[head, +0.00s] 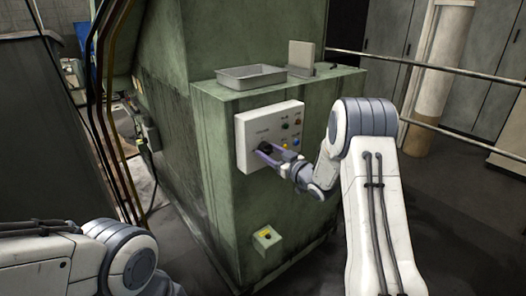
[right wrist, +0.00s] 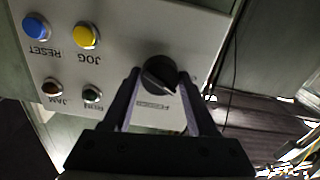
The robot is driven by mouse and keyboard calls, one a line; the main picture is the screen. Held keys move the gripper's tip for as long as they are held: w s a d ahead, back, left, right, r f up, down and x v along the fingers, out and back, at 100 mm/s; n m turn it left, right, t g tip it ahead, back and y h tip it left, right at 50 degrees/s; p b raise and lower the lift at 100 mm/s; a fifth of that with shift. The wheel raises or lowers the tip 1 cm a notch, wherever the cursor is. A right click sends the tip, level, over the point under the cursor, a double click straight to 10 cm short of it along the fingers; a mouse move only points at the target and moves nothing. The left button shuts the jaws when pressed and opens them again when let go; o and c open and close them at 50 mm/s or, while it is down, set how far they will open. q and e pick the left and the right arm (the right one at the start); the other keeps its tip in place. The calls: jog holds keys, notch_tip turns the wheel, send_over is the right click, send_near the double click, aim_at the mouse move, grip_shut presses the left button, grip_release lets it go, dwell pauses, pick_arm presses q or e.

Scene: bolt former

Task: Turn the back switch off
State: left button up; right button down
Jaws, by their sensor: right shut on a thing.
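A black rotary switch (head: 265,147) sits on the lower left of a pale control panel (head: 254,122) on the green machine. In the right wrist view the switch (right wrist: 158,72) is a round black knob with a raised grip bar, which lies slanted in that picture. My right gripper (head: 268,152) is at the panel, its two fingers on either side of the knob and shut on it. The fingertips partly hide the knob in the head view. The label beside it is too blurred to read. My left arm shows at the lower left, but its gripper is out of view.
The panel also bears a blue RESET button (right wrist: 36,28), a yellow JOG button (right wrist: 86,35), and JAM (right wrist: 52,87) and green (right wrist: 92,95) lamps. A grey tray (head: 251,78) stands on the ledge above. A rail (head: 440,66) runs behind.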

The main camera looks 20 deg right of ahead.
jog(key=shift+n+b, duration=1.25)
jog(key=shift+n, duration=0.15)
jog(key=shift+f+n+b, duration=0.15)
jog(key=shift+n+b, duration=0.25)
jog(key=shift+b, duration=0.25)
jog(key=n+b, duration=0.2)
jog(key=shift+b, duration=0.35)
jog(key=shift+n, duration=0.5)
jog(key=shift+r, duration=0.2)
jog(key=shift+c, duration=1.2)
grip_release()
